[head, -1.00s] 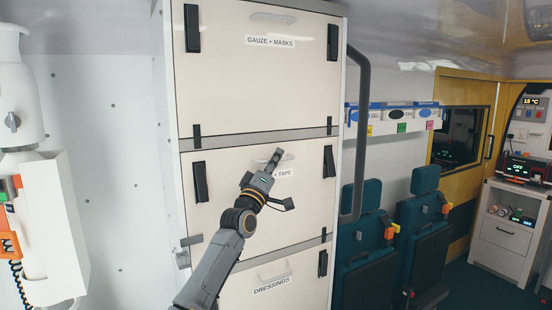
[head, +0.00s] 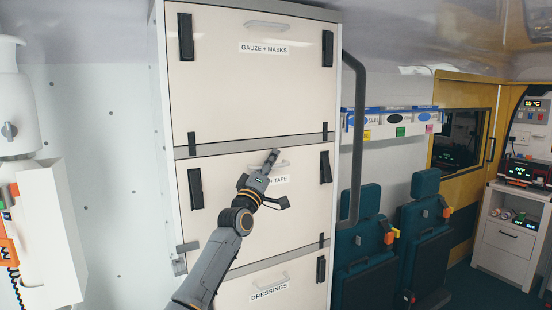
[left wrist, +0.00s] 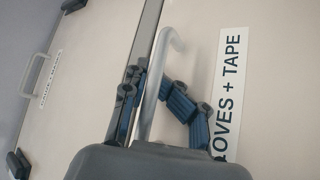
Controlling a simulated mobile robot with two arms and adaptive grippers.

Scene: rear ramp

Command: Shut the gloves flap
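The gloves flap (head: 225,215) is the middle cream panel of a tall cabinet, labelled "GLOVES + TAPE", its first word partly hidden by my gripper in the head view. It looks flush with the panels above and below. My left gripper (head: 274,181) is in front of its upper middle, fingers spread. In the left wrist view, the pale curved handle (left wrist: 165,50) runs between the fingers of the open gripper (left wrist: 158,85), beside the label (left wrist: 229,95). I cannot tell whether a finger touches the handle. My right gripper is out of view.
The "GAUZE + MASKS" flap (head: 250,85) is above and the "DRESSINGS" flap (head: 300,280) below. A dark grab rail (head: 358,140) runs along the cabinet's right side. Teal seats (head: 425,235) stand further right. A white wall unit (head: 45,230) is at left.

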